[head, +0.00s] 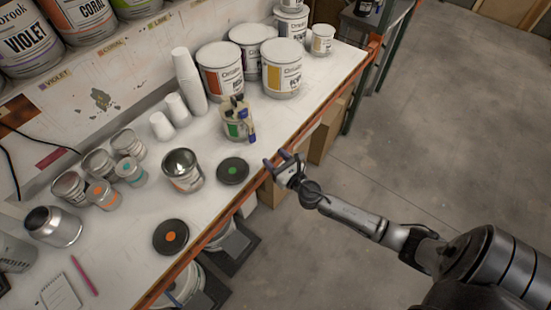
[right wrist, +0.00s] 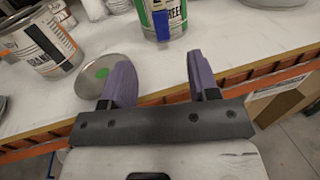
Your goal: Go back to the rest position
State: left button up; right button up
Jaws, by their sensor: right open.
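My right gripper (head: 282,160) is open and empty. It hangs at the front edge of the white bench, beside the black lid with a green dot (head: 233,171). In the right wrist view its two purple fingers (right wrist: 163,82) are spread apart with nothing between them. That view also shows the green-dot lid (right wrist: 107,75) left of the fingers and a green-labelled can (right wrist: 162,18) beyond them. My right arm stretches in from the lower right in the head view. My left gripper is in neither view.
The bench (head: 205,205) holds an open metal can (head: 182,170), an orange-dot lid (head: 171,236), several small cans, white cup stacks (head: 188,80) and large paint cans (head: 282,68). An orange beam runs along its front edge. The concrete floor (head: 430,120) at right is clear.

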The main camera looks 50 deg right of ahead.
dwell(0.4)
jog(key=s+d+r+m+g+h, duration=0.1)
jog(key=s+d+m+g+h, duration=0.2)
jog(key=m, duration=1)
jog(key=s+d+m+g+h, duration=0.2)
jog(key=m+g+h, duration=0.2)
jog(key=m, duration=0.8)
jog(key=s+a+f+m+g+y, duration=0.2)
jog(key=s+a+m+g+y, duration=0.25)
jog(key=s+a, duration=0.6)
jog(key=s+a+f+m+g+y, duration=0.25)
jog(key=s+a+y, duration=0.25)
jog(key=s+a, duration=0.55)
notch_tip(320, 180, up, 23)
jog(key=s+d+p, duration=0.1)
jog(key=d+p, duration=0.1)
jog(key=p, duration=2)
jog(key=shift+s+m, duration=0.3)
jog(key=shift+s, duration=0.1)
